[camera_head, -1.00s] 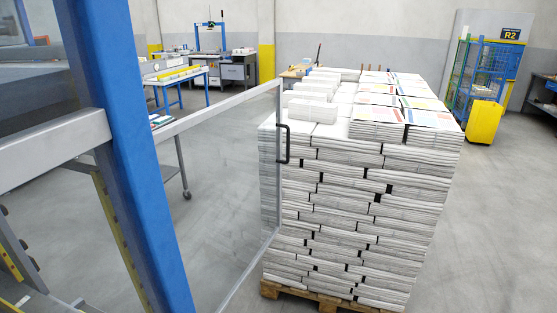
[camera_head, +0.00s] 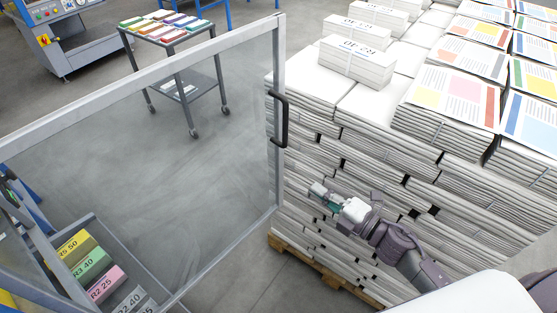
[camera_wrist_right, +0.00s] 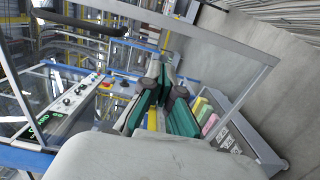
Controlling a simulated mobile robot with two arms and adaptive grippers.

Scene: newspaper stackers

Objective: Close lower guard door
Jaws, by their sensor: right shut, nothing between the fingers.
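The guard door (camera_head: 140,75) is a clear panel in a grey metal frame, standing swung out across the left of the head view. A black handle (camera_head: 283,118) is on its free edge, close in the picture to the newspaper stack. My right gripper (camera_head: 318,190) is shut and empty. It shows right of the door's free edge and below the handle, in front of the stack and apart from the handle. The right wrist view shows its teal-padded fingers (camera_wrist_right: 165,95) and the door frame (camera_wrist_right: 235,38) beyond them. My left gripper is not in view.
A tall newspaper stack (camera_head: 340,165) on a wooden pallet (camera_head: 325,270) fills the right side. A wheeled cart (camera_head: 180,55) stands behind the door. A tray (camera_head: 75,235) of coloured labelled blocks is at lower left. Grey floor beyond the door is open.

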